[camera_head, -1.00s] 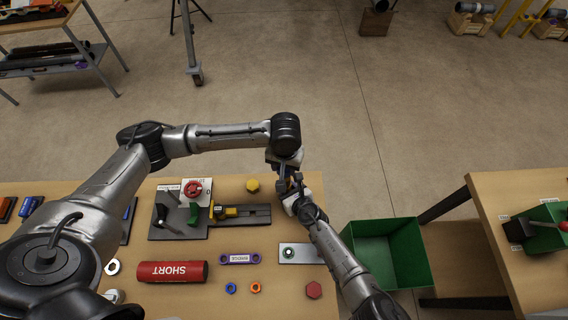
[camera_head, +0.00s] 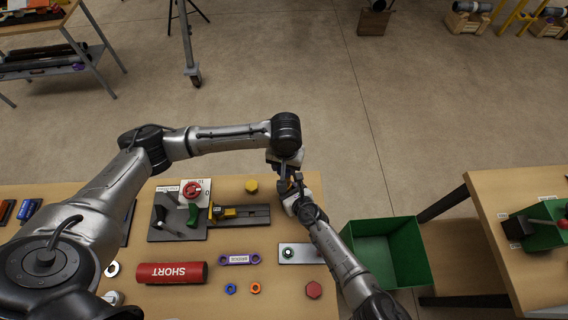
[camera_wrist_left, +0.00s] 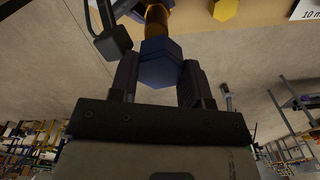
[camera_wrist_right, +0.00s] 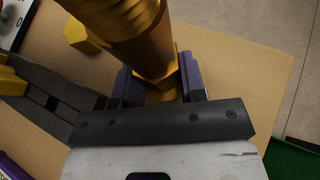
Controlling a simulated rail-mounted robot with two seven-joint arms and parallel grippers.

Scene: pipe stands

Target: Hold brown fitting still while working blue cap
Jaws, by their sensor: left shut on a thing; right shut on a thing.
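The blue cap (camera_wrist_left: 160,65) is a dark blue hexagonal piece on the end of the brown fitting (camera_wrist_left: 156,18) in the left wrist view. My left gripper (camera_wrist_left: 158,82) is shut on the cap, one finger on each side. The brown fitting (camera_wrist_right: 140,40) fills the top of the right wrist view as a golden-brown stepped cylinder. My right gripper (camera_wrist_right: 160,88) is shut on its hexagonal part, between purple pads. In the head view my left gripper (camera_head: 286,176) and right gripper (camera_head: 291,190) meet near the table's back right edge, largely hiding both parts.
The table (camera_head: 200,295) holds a valve panel (camera_head: 195,190), a red SHORT cylinder (camera_head: 172,272), a purple bridge piece (camera_head: 239,259), a grey plate (camera_head: 300,254), a yellow hex piece (camera_head: 252,186) and small rings. A green bin (camera_head: 428,250) stands to the right.

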